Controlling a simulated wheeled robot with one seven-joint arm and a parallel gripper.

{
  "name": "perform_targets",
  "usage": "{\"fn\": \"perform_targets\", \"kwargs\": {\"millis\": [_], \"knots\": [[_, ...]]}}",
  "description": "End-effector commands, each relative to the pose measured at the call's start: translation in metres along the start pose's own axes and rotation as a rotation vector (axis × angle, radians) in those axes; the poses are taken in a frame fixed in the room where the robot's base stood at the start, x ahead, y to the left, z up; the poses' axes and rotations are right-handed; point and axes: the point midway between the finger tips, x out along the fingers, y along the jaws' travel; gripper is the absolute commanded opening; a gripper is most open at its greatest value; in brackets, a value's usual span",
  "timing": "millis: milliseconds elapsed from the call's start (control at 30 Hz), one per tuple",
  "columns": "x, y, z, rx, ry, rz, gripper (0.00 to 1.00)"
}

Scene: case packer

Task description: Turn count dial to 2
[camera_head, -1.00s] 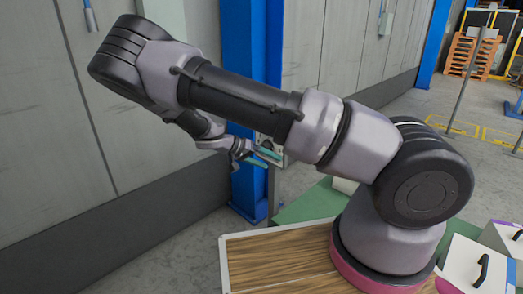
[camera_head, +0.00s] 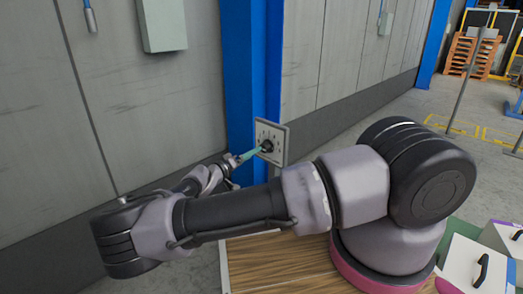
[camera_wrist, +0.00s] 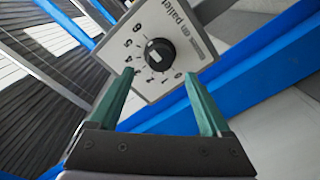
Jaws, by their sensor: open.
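The count dial is a black round knob (camera_wrist: 158,53) on a pale square panel (camera_wrist: 180,25) with numbers around it and the words "on pallet". In the wrist view the panel is tilted, and I cannot tell for sure which number the knob points to. In the head view the panel (camera_head: 281,133) stands in front of the blue post, with the dark knob (camera_head: 267,146) on its face. My gripper (camera_wrist: 159,76) has two teal fingers, spread apart and empty, with the knob just beyond and between their tips. It also shows in the head view (camera_head: 256,152), close to the knob.
A blue post (camera_head: 247,60) rises behind the panel, against a grey wall (camera_head: 155,100). A wooden-topped surface (camera_head: 270,262) lies below my arm. White boxes with black handles (camera_head: 465,265) stand at the lower right.

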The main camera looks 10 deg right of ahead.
Motion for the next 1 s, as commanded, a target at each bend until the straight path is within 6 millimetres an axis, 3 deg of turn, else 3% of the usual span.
{"fn": "perform_targets", "kwargs": {"millis": [100,300,733,767,933,967,1000], "knots": [[0.025,0.001,0.001,0.0,-0.003,0.004,0.82],[0.053,0.0,0.001,0.0,-0.002,0.002,0.82],[0.064,0.0,0.001,0.0,-0.002,-0.001,0.82],[0.064,0.0,0.001,0.0,-0.002,-0.001,0.74],[0.064,0.0,0.001,0.0,-0.002,-0.001,0.09],[0.064,0.0,0.001,0.0,-0.002,-0.001,0.0],[0.064,0.0,0.001,0.0,-0.002,-0.001,0.0]]}}
